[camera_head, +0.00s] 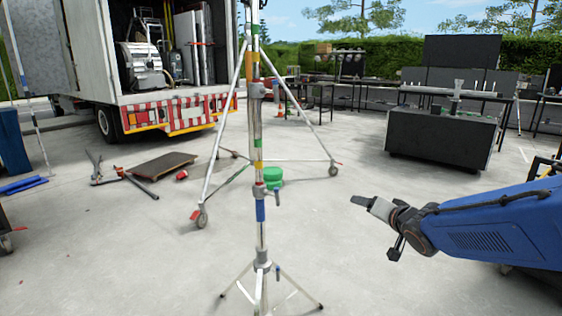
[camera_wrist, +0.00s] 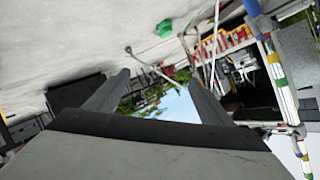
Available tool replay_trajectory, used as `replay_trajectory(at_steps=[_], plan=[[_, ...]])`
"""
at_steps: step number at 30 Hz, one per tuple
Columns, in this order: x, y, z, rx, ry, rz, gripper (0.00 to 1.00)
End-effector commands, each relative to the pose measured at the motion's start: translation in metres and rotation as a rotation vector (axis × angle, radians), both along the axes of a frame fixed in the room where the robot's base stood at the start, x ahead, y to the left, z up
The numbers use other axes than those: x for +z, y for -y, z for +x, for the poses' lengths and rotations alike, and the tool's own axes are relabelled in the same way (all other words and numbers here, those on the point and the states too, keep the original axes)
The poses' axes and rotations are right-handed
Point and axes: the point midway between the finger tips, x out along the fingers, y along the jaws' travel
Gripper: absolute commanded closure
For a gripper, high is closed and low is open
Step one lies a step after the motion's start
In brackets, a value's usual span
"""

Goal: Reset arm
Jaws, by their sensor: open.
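My blue arm (camera_head: 500,220) reaches in from the right edge in the head view. My gripper (camera_head: 362,201) is at its end, pointing left toward the silver light stand (camera_head: 257,145), with a clear gap between them. In the wrist view my gripper (camera_wrist: 158,85) shows two dark fingers spread apart with nothing between them. The wrist view is turned nearly upside down, with concrete at the top and sky between the fingers.
A truck (camera_head: 170,110) with an open box stands at the back left. A wheeled stand (camera_head: 203,190) and a flat board (camera_head: 161,165) are on the concrete. A green round object (camera_head: 270,178) lies behind the near stand. A black case (camera_head: 441,135) stands at right.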

Motion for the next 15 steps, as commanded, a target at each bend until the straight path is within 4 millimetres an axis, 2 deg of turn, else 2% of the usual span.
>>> replay_trajectory(at_steps=[3,7,11,15], plan=[[0.002,0.023,-0.036,-0.061,-0.070,-0.124,0.25],[-0.005,0.041,-0.081,-0.093,-0.178,-0.241,0.25],[-0.015,0.051,-0.132,-0.084,-0.302,-0.334,0.25],[-0.029,0.051,-0.193,-0.024,-0.445,-0.408,0.25]])
